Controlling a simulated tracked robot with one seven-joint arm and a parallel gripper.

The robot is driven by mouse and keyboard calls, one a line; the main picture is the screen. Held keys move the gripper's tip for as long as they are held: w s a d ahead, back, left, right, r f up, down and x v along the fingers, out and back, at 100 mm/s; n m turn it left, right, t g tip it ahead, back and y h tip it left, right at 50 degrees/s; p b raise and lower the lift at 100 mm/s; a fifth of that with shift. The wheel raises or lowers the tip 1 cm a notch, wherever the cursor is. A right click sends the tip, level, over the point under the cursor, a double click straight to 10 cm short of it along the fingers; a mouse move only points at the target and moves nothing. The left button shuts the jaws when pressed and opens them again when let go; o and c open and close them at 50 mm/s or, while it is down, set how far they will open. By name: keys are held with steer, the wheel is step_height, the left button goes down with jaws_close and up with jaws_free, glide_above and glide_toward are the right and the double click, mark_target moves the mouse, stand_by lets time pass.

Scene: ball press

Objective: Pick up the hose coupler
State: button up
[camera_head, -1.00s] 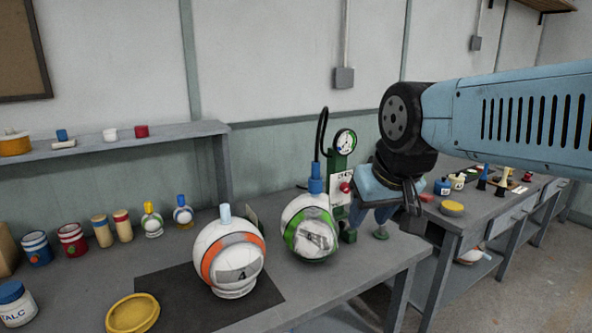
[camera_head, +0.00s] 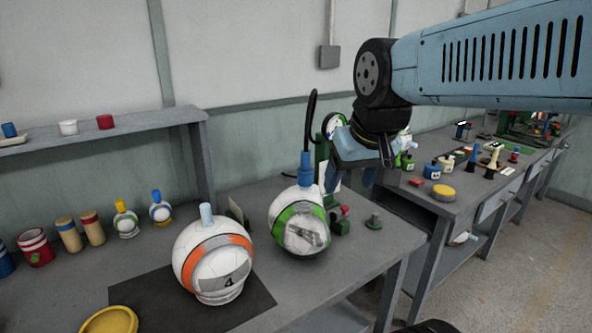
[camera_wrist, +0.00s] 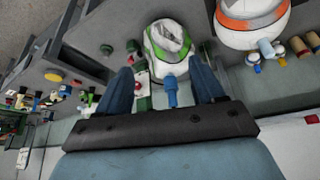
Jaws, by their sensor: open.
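The hose coupler (camera_head: 306,168) looks to be the blue upright piece on top of the green-and-white ball (camera_head: 300,222); a black hose (camera_head: 311,122) rises behind it. In the wrist view the blue coupler (camera_wrist: 171,92) shows between my two blue fingers, above the ball (camera_wrist: 168,45) in depth order I cannot fully judge. My gripper (camera_head: 364,172) is to the right of the coupler in the head view, open and empty, apart from it as far as I can tell. It also shows open in the wrist view (camera_wrist: 163,70).
An orange-and-white ball (camera_head: 216,262) stands left on a dark mat (camera_head: 150,300). A gauge (camera_head: 333,126) on a green stand is partly hidden behind my gripper. Small balls, tins and a yellow dish (camera_head: 110,320) stand left. A second bench with small items is right.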

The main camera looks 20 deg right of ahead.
steer(key=shift+o, duration=0.6)
steer(key=w+r+m+g, duration=0.1)
steer(key=w+r, duration=0.4)
steer(key=w, duration=0.9)
steer(key=shift+r+g, duration=0.2)
steer(key=shift+g, duration=0.7)
steer(key=m+g, duration=0.1)
steer(key=g, duration=0.1)
glide_above(305, 170)
steer(key=shift+w+d+f, duration=0.25)
steer(key=shift+w+f, duration=0.15)
steer(key=shift+w, duration=0.15)
step_height(305, 170, down, 14)
steer(key=shift+s+r, duration=0.1)
steer(key=shift+r, duration=0.15)
steer(key=c, duration=1.2)
steer(key=shift+r, duration=0.2)
